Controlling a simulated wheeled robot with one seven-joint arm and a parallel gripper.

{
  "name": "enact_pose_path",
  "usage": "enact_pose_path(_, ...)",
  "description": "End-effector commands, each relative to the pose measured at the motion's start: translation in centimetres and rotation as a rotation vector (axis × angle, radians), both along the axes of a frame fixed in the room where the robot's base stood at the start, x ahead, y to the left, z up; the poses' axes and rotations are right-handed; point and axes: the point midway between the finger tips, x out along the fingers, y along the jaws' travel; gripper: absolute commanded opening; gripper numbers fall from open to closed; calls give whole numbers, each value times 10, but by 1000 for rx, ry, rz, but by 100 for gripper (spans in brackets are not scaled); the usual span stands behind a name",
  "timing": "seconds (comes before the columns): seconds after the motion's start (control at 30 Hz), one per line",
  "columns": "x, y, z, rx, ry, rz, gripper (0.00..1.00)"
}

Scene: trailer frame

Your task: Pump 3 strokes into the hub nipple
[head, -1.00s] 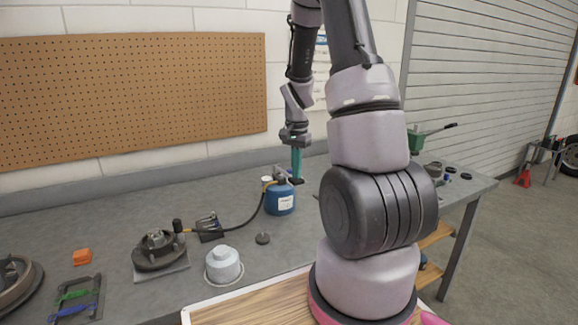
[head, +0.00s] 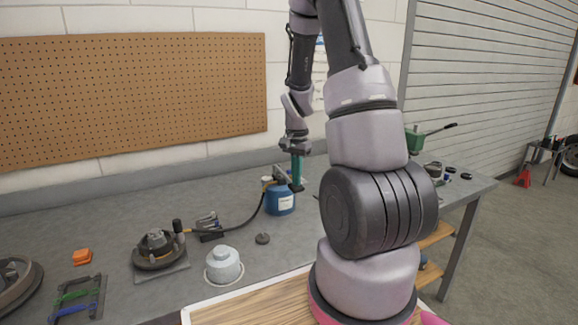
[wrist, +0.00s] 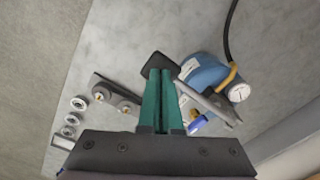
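A blue pump can (head: 280,200) with a white label stands on the bench, also seen in the wrist view (wrist: 206,74). Its grey lever (wrist: 208,104) ends in a black grip (wrist: 160,64). My gripper (head: 297,186) points down at the lever's end. In the wrist view its green fingers (wrist: 161,76) are together, tips against or just over the black grip; the exact contact is hidden. A dark hose (head: 240,224) runs left from the can to a coupler (head: 178,226) beside the hub (head: 157,248). The nipple itself is too small to make out.
A white domed cap (head: 223,264) and a small dark disc (head: 262,239) lie in front of the hose. A dark metal piece (head: 211,237) lies beside the hub. An orange block (head: 82,257) is at left. Several metal rings (wrist: 72,118) lie on the bench.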

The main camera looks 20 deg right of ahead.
Motion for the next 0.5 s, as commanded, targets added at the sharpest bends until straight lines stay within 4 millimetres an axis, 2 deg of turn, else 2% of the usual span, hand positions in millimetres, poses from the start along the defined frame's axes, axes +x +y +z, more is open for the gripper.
enact_pose_path(0.3, 0, 0, -8, 1, 3, -1, 0)
enact_pose_path(0.5, 1, 0, -6, 1, 1, 0, 0)
